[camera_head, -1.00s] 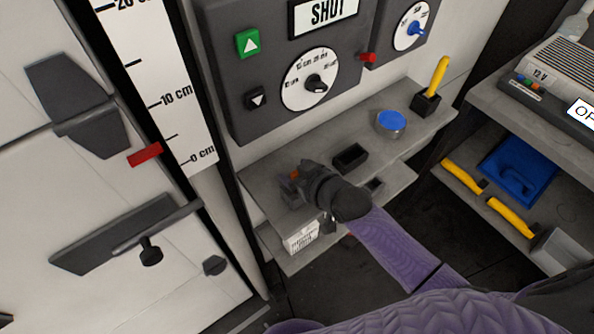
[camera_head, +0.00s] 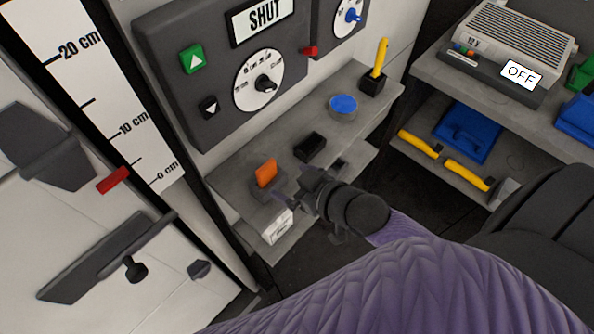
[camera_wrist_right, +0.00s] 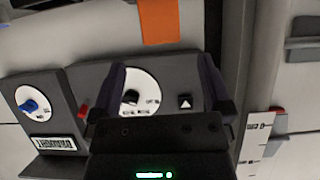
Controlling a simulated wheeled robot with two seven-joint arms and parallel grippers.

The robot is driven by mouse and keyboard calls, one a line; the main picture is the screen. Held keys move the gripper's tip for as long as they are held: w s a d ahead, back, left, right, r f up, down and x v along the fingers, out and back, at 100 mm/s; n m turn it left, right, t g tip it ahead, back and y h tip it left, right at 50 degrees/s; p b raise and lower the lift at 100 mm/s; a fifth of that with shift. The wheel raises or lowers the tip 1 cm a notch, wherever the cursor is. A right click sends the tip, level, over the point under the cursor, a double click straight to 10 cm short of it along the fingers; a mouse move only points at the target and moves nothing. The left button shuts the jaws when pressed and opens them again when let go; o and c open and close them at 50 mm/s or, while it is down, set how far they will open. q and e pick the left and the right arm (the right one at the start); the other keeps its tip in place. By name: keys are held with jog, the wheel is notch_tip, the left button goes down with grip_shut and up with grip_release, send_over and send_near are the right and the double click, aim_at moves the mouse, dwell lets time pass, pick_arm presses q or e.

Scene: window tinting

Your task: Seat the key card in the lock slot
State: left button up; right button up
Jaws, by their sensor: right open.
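The orange key card (camera_head: 266,173) stands upright on the shelf, its lower end in a dark block (camera_head: 280,184) that looks like the lock slot. How deep it sits cannot be told. My right gripper (camera_head: 290,194) is just right of and in front of the card, open and apart from it. In the right wrist view, the card (camera_wrist_right: 159,22) shows at the top, beyond the gap between the spread fingers of my right gripper (camera_wrist_right: 167,85). Nothing is between the fingers. My left gripper is not in view.
The grey shelf (camera_head: 235,165) also holds a black open box (camera_head: 310,146), a blue-topped tin (camera_head: 343,106) and a yellow-handled tool (camera_head: 379,58) in a holder. A dark control panel (camera_head: 222,70) reading SHUT rises behind. A white labelled box (camera_head: 278,226) sits at the shelf's front.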

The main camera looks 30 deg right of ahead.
jog(key=s+d+f+m+g+h, duration=0.1)
jog(key=s+d+f+g, duration=0.15)
jog(key=f, duration=0.45)
jog(key=s+d+f+g+h, duration=0.1)
jog(key=s+d+f+h, duration=0.15)
jog(key=f, duration=0.35)
jog(key=s+a+f+g, duration=0.1)
jog(key=s+f+g, duration=0.3)
jog(key=s+f, duration=0.55)
jog(key=s+a+f+g, duration=0.1)
jog(key=s+f+g, duration=0.3)
jog(key=s, duration=1)
pick_arm(q)
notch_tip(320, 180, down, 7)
jog(key=b, duration=0.7)
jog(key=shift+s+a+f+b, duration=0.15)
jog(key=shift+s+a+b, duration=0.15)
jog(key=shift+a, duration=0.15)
pick_arm(e)
notch_tip(320, 180, down, 9)
jog(key=shift+s+d+t+h, duration=0.15)
jog(key=shift+s+t+h, duration=0.05)
jog(key=shift+t+h, duration=0.2)
